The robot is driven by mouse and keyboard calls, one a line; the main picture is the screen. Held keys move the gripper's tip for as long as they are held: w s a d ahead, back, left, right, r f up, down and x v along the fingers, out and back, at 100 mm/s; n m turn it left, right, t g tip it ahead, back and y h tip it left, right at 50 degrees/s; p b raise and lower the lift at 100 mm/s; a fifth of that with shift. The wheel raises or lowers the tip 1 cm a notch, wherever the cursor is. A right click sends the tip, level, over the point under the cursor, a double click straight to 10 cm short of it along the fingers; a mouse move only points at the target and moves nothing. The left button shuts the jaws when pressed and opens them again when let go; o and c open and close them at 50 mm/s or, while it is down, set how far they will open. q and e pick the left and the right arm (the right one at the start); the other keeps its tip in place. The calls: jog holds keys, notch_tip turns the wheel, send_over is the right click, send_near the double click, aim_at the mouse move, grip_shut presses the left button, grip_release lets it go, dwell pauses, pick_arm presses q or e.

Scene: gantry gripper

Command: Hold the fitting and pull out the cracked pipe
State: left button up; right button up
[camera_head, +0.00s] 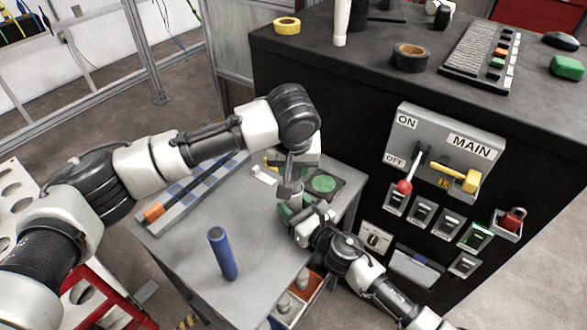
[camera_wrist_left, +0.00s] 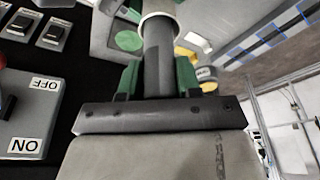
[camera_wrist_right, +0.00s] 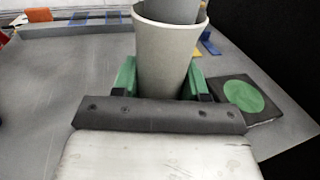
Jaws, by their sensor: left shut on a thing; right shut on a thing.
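My left gripper (camera_head: 288,187) is shut on the dark grey pipe (camera_wrist_left: 158,62), its green finger pads on either side in the left wrist view. My right gripper (camera_wrist_right: 165,80) is shut on the light grey, cup-shaped fitting (camera_wrist_right: 166,48). In the right wrist view the pipe (camera_wrist_right: 172,10) stands in the fitting's open mouth; how deep it sits is hidden. The fitting's pale rim (camera_wrist_left: 159,20) rings the pipe in the left wrist view. In the head view both grippers meet over the table, hiding most of the pipe and fitting. No crack shows.
The grey table (camera_head: 180,265) carries a black pad with a green disc (camera_head: 323,184), a blue cylinder (camera_head: 222,253) and a long strip with blue and orange parts (camera_head: 190,190). A black cabinet with a MAIN switch panel (camera_head: 445,150) stands close on the right.

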pick_arm(q)
jog(key=shift+r, duration=0.35)
pick_arm(e)
jog(key=shift+f, duration=0.1)
pick_arm(q)
jog(key=shift+r, duration=1.35)
jog(key=shift+r, duration=0.1)
jog(key=shift+r, duration=1.4)
jog(key=shift+r, duration=1.45)
jog(key=shift+r, duration=1.5)
